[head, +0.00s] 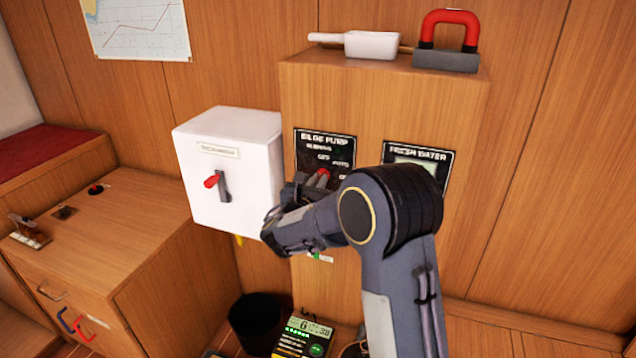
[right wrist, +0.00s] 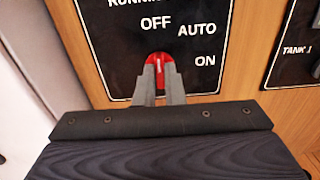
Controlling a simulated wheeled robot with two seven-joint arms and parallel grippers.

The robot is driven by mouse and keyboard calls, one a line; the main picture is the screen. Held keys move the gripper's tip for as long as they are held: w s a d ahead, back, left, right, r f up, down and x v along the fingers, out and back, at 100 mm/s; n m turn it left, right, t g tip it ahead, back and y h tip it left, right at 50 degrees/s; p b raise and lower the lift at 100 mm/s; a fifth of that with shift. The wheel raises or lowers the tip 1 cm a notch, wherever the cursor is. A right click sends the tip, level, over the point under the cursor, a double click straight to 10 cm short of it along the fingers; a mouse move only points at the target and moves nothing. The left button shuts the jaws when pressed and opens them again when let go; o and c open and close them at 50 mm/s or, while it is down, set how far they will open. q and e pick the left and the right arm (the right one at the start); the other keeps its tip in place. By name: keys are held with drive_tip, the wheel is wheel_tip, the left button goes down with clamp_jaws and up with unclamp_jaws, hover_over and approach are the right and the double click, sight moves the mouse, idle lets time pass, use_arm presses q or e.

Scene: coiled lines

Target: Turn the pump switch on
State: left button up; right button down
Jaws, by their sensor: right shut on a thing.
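The bilge pump panel (head: 325,150) is a black plate on the wooden cabinet front, with OFF, AUTO and ON lettering. Its red switch knob (right wrist: 158,61) has a white mark pointing up, roughly toward OFF. My right gripper (right wrist: 159,72) is shut on the red knob, one grey finger on each side. In the head view the right gripper (head: 318,182) reaches the panel from below and its arm hides the panel's lower part. My left gripper is not in view.
A white box (head: 232,170) with a red-tipped lever stands close left of the panel. The fresh water panel (head: 420,157) is to the right, partly behind my arm. A black bin (head: 257,318) is below. A scoop (head: 372,45) and red-handled block (head: 447,45) lie on top.

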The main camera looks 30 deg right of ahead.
drive_tip(key=shift+f+m+b, duration=0.1)
drive_tip(key=shift+m+b, duration=8.9)
drive_tip(key=shift+b, duration=3.95)
drive_tip(key=c, duration=1.5)
unclamp_jaws()
